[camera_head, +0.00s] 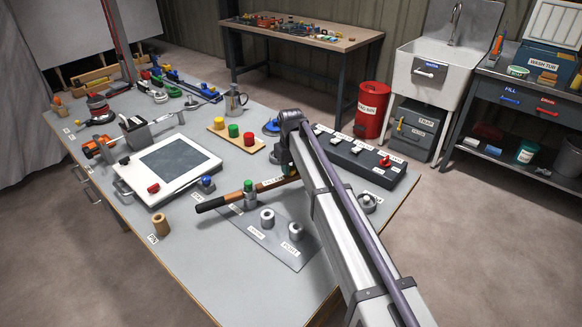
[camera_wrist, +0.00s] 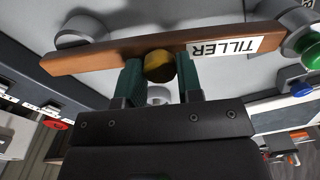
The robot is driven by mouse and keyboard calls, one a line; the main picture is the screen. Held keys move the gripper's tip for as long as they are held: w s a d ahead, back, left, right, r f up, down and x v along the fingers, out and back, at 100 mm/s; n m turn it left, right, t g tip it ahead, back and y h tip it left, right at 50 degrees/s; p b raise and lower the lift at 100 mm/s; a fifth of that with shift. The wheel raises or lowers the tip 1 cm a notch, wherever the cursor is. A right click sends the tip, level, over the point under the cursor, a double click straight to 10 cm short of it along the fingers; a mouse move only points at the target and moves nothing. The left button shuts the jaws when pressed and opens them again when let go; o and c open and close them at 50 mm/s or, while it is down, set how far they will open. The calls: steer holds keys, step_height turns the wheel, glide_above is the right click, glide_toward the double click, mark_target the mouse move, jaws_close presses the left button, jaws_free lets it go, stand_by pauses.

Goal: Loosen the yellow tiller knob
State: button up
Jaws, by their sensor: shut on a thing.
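The tiller (camera_head: 222,200) is a wooden bar with a dark grip, lying across the near part of the bench in the head view. In the wrist view the tiller (camera_wrist: 100,60) crosses the top, with a white TILLER label. The yellow tiller knob (camera_wrist: 158,66) sits at the bar's edge there. My gripper (camera_wrist: 160,70) has its two teal fingers on either side of the knob and is shut on it. In the head view my arm hides the knob and the gripper's fingers.
A green knob (camera_head: 248,186) stands on a post by the tiller. A grey plate (camera_head: 268,240) with two metal collars lies in front. A white-framed board (camera_head: 170,165) is left, a dark labelled rack (camera_head: 370,165) right. The bench's near left corner is clear.

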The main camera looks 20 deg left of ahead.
mark_target(291, 169)
steer(key=shift+n, duration=1.9)
steer(key=o, duration=0.9)
step_height(291, 169, up, 11)
steer(key=p, duration=1)
steer(key=shift+f+p, duration=0.1)
steer(key=shift+p, duration=0.3)
